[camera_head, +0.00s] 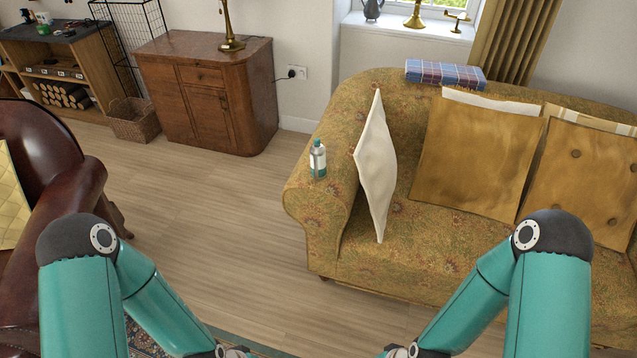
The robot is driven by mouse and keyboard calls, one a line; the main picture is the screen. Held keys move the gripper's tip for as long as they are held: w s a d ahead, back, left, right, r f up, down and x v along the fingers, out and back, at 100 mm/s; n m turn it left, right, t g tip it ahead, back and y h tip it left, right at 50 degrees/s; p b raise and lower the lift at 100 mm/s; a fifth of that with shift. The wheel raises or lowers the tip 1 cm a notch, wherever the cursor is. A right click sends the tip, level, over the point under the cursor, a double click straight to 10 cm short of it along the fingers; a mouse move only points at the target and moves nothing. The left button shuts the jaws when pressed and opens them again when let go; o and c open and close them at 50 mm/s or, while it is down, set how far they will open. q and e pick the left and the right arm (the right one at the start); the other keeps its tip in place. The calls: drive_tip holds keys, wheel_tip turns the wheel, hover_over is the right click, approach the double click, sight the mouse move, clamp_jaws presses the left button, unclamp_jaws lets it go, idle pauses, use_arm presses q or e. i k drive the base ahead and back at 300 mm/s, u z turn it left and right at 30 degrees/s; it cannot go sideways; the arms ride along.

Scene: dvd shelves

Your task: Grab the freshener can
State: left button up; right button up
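My two teal arms come in from the bottom left and bottom right, well short of the can.
Mustard cushions (476,152) and a folded blue plaid blanket (445,74) are on the sofa. A wooden cabinet (205,95) with a brass lamp (231,40) stands behind left. A brown leather armchair (45,150) is at the left. Bare wooden floor (225,230) lies between armchair and sofa.

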sight(317, 154)
drive_tip(key=k, duration=0.65)
drive_tip(key=u, duration=0.5)
drive_tip(key=i, duration=1.65)
drive_tip(key=z, duration=0.05)
